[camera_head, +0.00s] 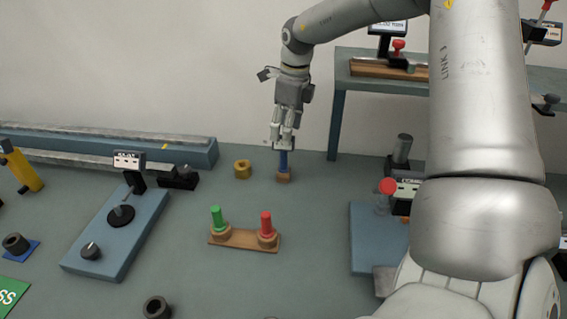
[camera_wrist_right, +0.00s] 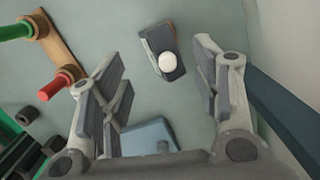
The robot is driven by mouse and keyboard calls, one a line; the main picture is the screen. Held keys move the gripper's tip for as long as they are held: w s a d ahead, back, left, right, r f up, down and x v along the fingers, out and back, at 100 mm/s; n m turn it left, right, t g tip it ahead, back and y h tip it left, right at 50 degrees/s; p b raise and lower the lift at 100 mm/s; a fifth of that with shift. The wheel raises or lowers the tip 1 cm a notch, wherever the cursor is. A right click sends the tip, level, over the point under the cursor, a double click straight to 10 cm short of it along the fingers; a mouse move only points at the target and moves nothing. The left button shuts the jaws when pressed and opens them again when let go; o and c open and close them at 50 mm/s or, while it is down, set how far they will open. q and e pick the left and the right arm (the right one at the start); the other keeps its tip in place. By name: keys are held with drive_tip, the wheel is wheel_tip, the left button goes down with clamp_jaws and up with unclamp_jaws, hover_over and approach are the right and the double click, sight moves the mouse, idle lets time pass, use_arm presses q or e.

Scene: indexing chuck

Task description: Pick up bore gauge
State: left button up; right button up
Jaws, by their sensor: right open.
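What looks like the bore gauge (camera_head: 283,160) is a short blue upright piece on a small brown block (camera_head: 283,177), near the back of the bench. In the right wrist view it (camera_wrist_right: 158,44) shows end-on as a dark shape with a white round tip. My right gripper (camera_head: 284,143) points down just above it, its fingers overlapping the top in the head view. In the right wrist view the fingers of my right gripper (camera_wrist_right: 160,85) are spread apart, with the gauge beyond and between them, untouched as far as I can see. My left gripper is not in view.
A wooden stand (camera_head: 243,240) with green and red plug gauges is in front. A brass ring (camera_head: 242,169) sits left of the blue piece. A blue plate with a dial fixture (camera_head: 120,235) lies left, and a raised shelf (camera_head: 455,80) stands right. Bare bench lies between.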

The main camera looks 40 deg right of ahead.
sight(283, 152)
wheel_tip(283, 152, down, 2)
drive_tip(key=shift+w+f+p, duration=0.1)
drive_tip(key=shift+f+p, duration=0.1)
drive_tip(key=shift+p, duration=0.1)
drive_tip(key=shift+f+p, duration=0.4)
drive_tip(key=shift+f, duration=0.35)
drive_tip(key=f, duration=0.1)
drive_tip(key=f+p, duration=0.1)
drive_tip(key=f, duration=0.1)
drive_tip(key=shift+w+a+f, duration=0.1)
drive_tip(key=shift+w+a, duration=0.05)
drive_tip(key=shift+a, duration=0.05)
drive_tip(key=shift+w+f, duration=0.1)
drive_tip(key=shift+f, duration=0.4)
drive_tip(key=c, duration=0.4)
clamp_jaws()
